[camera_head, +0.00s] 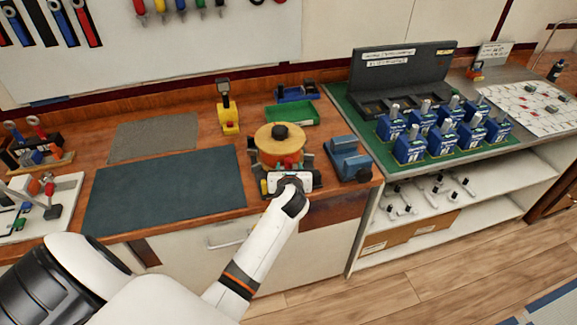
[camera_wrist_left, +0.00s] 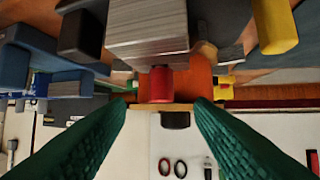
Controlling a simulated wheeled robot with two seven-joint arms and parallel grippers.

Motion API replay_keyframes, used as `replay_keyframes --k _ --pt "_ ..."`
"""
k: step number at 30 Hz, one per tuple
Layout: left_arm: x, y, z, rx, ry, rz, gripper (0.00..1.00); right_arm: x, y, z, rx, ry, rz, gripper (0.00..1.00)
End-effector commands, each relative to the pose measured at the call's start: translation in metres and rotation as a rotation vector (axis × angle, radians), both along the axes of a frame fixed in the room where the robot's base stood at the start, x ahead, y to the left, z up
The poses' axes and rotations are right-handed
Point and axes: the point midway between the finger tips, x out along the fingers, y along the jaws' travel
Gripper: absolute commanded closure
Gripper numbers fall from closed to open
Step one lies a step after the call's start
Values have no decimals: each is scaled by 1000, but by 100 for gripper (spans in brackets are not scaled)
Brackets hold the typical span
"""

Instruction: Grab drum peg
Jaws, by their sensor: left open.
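An orange drum (camera_head: 280,157) with a tan round top and a black knob (camera_head: 280,132) stands near the front of the wooden workbench. A red peg (camera_head: 289,163) sticks out of its near side. My left gripper (camera_head: 289,170) is at the drum's front, and its hand hides part of the drum's lower side. In the left wrist view, which looks upside down, the red peg (camera_wrist_left: 160,85) shows ahead between my two green open fingers (camera_wrist_left: 160,103). The drum (camera_wrist_left: 188,84) is behind it. I cannot tell whether the fingers touch the peg. My right gripper is not in view.
A blue fixture (camera_head: 348,160) stands close right of the drum. A green tray (camera_head: 292,114) and a yellow stand (camera_head: 228,118) are behind it. A dark mat (camera_head: 165,190) lies left. Several blue breakers (camera_head: 410,148) stand on a green mat at right.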

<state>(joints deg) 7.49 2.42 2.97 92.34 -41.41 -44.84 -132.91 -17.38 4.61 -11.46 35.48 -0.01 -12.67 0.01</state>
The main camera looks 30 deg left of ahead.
Motion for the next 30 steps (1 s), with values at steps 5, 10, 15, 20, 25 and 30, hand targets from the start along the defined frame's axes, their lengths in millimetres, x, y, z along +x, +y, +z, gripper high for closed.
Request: replay_keyframes --k 5,10,15,20,25,30 --pt "13 10 -18 -2 2 1 52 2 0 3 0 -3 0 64" --pt "27 20 -26 -1 1 0 52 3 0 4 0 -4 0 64" --pt "31 23 -29 -1 1 0 52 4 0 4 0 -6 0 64" --pt "31 23 -29 -1 1 0 52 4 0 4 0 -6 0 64" --pt "31 23 -29 -1 1 0 78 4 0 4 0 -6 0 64" --pt "31 23 -28 -1 1 0 100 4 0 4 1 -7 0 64"
